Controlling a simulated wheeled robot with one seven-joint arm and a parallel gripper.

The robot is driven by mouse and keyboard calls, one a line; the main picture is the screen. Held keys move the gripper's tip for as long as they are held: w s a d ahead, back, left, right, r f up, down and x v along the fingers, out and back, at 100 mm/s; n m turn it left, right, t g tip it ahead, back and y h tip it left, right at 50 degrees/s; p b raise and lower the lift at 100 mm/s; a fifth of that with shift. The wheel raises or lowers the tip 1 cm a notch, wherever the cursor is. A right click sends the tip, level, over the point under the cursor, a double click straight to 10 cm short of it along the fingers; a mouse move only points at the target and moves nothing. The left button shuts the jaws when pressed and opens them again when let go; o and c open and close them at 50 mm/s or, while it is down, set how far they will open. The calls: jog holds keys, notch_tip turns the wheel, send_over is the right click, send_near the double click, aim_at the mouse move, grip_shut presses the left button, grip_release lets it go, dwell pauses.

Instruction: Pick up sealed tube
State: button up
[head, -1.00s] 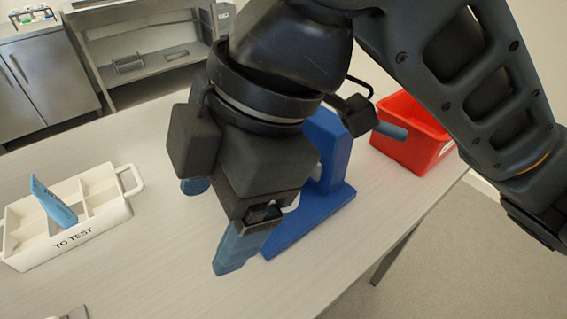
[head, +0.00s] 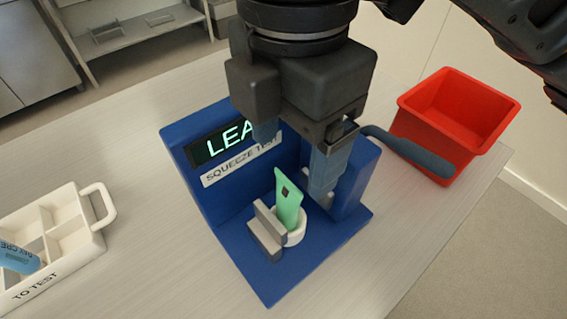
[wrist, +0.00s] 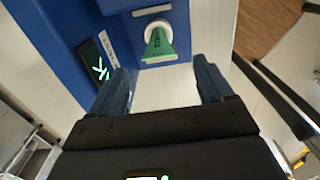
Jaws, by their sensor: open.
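A green tube (head: 288,204) stands tilted in a white round cup (head: 297,236) on the blue squeeze test stand (head: 215,187), beside a grey block. In the wrist view the green tube (wrist: 158,45) shows ahead, beyond my fingertips. My gripper (head: 296,150) is open and empty, above and behind the tube in the head view. Its two fingers also frame the wrist view (wrist: 164,80), with the tube apart from both. The stand's lit screen (head: 230,141) shows "LEA"; the rest is hidden by my gripper.
A white tray (head: 68,270) marked "TO TEST" holds a blue tube (head: 18,258) at the left. A red bin (head: 470,140) stands at the right near the table edge. The stand's tall blue walls rise close to my fingers. The front table is bare.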

aim_at(288, 181)
notch_tip(288, 181, down, 7)
jog(key=shift+w+a+r, duration=0.1)
jog(key=shift+a+r, duration=0.05)
jog(key=shift+r, duration=0.05)
jog(key=shift+c, duration=0.3)
jog(key=c, duration=1.4)
